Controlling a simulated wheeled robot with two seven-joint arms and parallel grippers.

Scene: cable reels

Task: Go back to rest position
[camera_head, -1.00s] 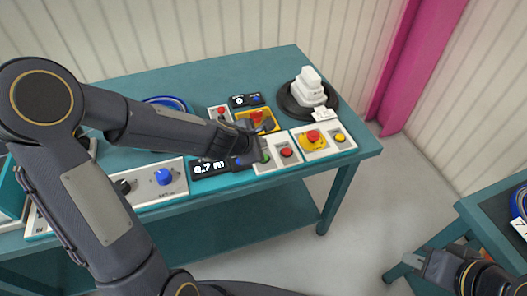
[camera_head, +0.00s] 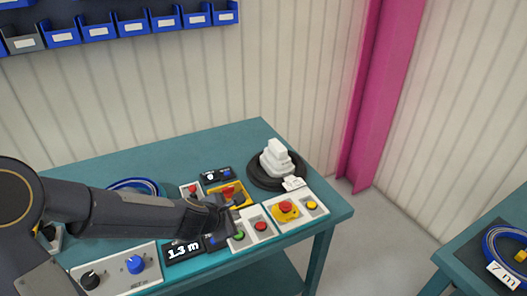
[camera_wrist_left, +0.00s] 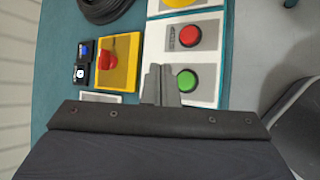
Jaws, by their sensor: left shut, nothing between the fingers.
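My left arm reaches in from the left in the head view. Its gripper (camera_head: 236,204) is shut and empty, over the control boxes on the teal table (camera_head: 230,138). In the left wrist view the closed fingertips (camera_wrist_left: 160,70) lie beside the green button (camera_wrist_left: 187,80); I cannot tell their height above the panel. The green button also shows in the head view (camera_head: 239,236), uncovered, with a red button (camera_head: 261,226) beside it. A display (camera_head: 184,250) reads 1.3 m. My right gripper is not in view.
A yellow box with a red switch (camera_head: 229,193) is close to the gripper. A black reel with a white block (camera_head: 277,165) stands behind. A blue cable coil (camera_head: 133,184) is partly hidden by my arm. Blue bins (camera_head: 130,25) hang on the wall. Another table (camera_head: 480,255) is at right.

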